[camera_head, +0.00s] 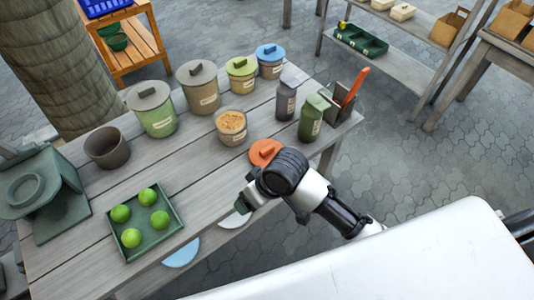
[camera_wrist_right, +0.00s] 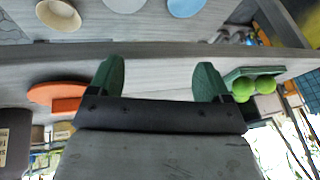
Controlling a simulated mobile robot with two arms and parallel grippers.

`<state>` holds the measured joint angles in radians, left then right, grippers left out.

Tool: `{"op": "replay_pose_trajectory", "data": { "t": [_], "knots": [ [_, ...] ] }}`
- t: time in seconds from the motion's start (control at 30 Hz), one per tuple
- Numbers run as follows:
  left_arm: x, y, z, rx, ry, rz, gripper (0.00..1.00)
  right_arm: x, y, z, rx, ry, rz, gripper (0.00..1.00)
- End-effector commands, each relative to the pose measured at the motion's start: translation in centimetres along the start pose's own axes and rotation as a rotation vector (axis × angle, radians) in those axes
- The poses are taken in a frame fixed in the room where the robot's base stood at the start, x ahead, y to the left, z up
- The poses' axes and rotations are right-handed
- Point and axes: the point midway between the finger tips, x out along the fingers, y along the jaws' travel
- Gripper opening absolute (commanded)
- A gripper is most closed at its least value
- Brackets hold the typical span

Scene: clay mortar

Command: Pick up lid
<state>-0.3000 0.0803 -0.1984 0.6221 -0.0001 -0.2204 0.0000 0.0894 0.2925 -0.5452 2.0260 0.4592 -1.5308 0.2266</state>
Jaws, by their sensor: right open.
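An orange lid (camera_head: 265,152) with a raised block handle lies on the wooden table, partly covered by my right arm in the head view. The orange lid (camera_wrist_right: 58,93) also shows at the left of the right wrist view, outside the fingers. My right gripper (camera_head: 243,203) is over the table's front edge, to the lower left of the lid. Its green fingers (camera_wrist_right: 158,76) are apart, with nothing between them. An uncovered jar (camera_head: 231,129) with orange-brown contents stands just behind the lid. My left gripper is not in view.
Several lidded jars (camera_head: 201,87) line the table's back. Two dark bottles (camera_head: 311,118) and a tool holder (camera_head: 340,100) stand to the right. A green tray (camera_head: 168,232) with several limes, a brown pot (camera_head: 107,147) and a grey-green stand (camera_head: 60,215) are left.

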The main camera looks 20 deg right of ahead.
Motion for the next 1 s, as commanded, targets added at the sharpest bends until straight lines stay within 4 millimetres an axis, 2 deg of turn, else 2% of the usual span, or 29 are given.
{"op": "replay_pose_trajectory", "data": {
  "t": [0.17, 0.27, 0.4, 0.6, 0.7, 0.8, 1.0],
  "knots": [
    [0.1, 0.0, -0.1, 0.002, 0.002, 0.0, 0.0, -0.4, 0.0, -3.2, -0.058, -0.05, -0.008, 0.79],
    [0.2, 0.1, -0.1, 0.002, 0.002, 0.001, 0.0, -1.1, 0.9, -5.5, -0.085, -0.11, 0.01, 0.79],
    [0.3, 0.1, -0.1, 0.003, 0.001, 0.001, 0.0, -3.1, 3.8, -8.7, -0.068, -0.217, 0.085, 0.79],
    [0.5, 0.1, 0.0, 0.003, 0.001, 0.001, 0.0, -7.1, 8.4, -11.8, 0.036, -0.316, 0.196, 0.79],
    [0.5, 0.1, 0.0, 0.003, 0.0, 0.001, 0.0, -8.6, 9.7, -12.6, 0.079, -0.339, 0.227, 0.79],
    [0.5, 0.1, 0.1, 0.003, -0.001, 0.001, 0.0, -9.0, 10.5, -12.8, 0.103, -0.35, 0.242, 0.79],
    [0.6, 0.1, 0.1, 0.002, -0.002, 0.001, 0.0, -6.4, 11.2, -11.7, 0.11, -0.356, 0.243, 0.79]
  ]
}}
